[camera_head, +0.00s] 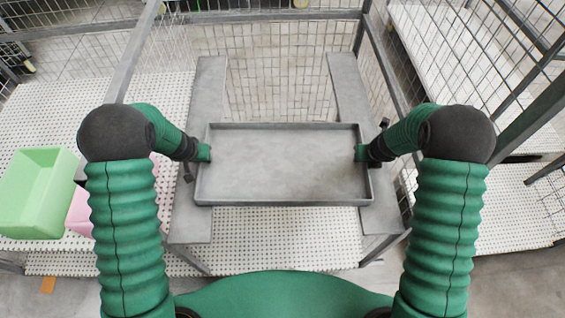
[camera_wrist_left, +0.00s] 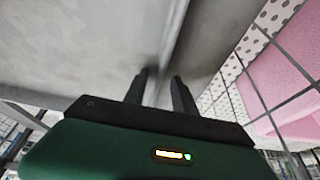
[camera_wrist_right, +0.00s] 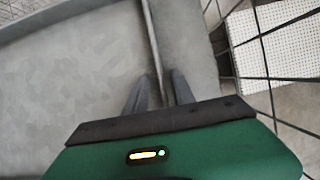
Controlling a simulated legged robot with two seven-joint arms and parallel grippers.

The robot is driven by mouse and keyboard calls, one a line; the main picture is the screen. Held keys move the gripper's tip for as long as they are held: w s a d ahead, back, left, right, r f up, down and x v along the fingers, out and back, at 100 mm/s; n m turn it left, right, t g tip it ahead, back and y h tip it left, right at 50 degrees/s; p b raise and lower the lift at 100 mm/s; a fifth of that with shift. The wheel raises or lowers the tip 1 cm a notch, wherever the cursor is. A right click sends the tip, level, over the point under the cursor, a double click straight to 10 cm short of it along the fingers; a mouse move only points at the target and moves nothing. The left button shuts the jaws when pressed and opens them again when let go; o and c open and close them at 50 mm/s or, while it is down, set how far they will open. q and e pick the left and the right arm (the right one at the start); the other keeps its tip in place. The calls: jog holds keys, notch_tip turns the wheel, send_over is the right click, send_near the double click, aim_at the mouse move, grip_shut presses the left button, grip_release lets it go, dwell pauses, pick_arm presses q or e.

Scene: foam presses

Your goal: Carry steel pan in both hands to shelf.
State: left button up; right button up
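The steel pan (camera_head: 285,165) is a wide, shallow grey tray, empty, in the middle of the head view. It appears level over two grey metal rails; I cannot tell whether it touches them. My left gripper (camera_head: 205,153) is at the pan's left wall. In the left wrist view its fingers (camera_wrist_left: 163,88) stand either side of the pan's rim (camera_wrist_left: 174,40). My right gripper (camera_head: 361,153) is at the right wall. In the right wrist view its fingers (camera_wrist_right: 160,90) straddle the rim (camera_wrist_right: 152,38). Both look closed on the wall. Which surface is the shelf is unclear.
Grey rails (camera_head: 191,222) and (camera_head: 348,82) run under the pan's sides. A perforated white surface (camera_head: 285,235) lies lower down. A green bin (camera_head: 38,190) and a pink bin (camera_head: 80,212) stand at left. Wire mesh fencing (camera_head: 280,75) and posts border the back and sides.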

pick_arm(q)
jog(key=shift+s, duration=0.1)
pick_arm(e)
jog(key=shift+d, duration=0.1)
pick_arm(q)
jog(key=shift+d, duration=0.2)
grip_shut()
pick_arm(e)
jog(key=shift+d+f, duration=0.1)
jog(key=shift+d, duration=0.1)
grip_shut()
pick_arm(q)
jog(key=shift+a, duration=0.1)
pick_arm(e)
jog(key=shift+a, duration=0.15)
pick_arm(q)
jog(key=shift+r, duration=0.15)
